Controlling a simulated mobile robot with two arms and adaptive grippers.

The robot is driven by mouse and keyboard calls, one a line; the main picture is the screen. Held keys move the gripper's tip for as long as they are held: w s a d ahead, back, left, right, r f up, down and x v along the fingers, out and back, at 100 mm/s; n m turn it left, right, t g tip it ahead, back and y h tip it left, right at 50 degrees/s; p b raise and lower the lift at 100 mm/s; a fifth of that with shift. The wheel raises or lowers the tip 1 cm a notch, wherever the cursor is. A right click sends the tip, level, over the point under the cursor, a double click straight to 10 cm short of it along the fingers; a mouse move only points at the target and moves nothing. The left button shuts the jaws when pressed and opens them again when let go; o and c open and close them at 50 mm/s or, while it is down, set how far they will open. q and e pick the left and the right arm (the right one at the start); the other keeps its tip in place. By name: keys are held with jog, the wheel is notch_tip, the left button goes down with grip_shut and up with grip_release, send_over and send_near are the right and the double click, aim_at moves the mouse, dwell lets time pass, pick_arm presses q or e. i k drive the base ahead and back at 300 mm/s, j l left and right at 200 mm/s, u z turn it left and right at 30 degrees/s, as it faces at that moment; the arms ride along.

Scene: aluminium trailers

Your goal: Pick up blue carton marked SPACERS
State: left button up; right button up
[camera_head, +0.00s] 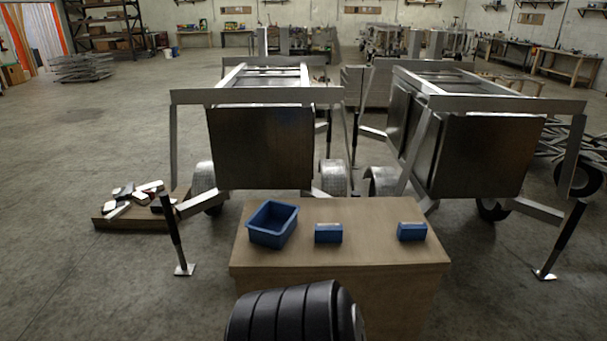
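Two small blue cartons stand apart on a wooden table in front of me. One carton (328,233) is near the middle of the tabletop, just right of a blue open bin. The other carton (412,232) is toward the table's right side. Both look alike, and any marking is too small to read, so I cannot tell which one says SPACERS. Neither gripper shows in the head view. A black ribbed part at the bottom centre looks like part of my own body and hides some of the table's front.
The blue bin (272,224) stands on the left of the wooden table (350,265). Two aluminium trailers (262,145) (480,155) stand close behind it. A low wooden platform (130,219) with scrap pieces lies at left. Concrete floor is open on the left.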

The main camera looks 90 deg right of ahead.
aim_at(406, 230)
jog(key=z, duration=2.6)
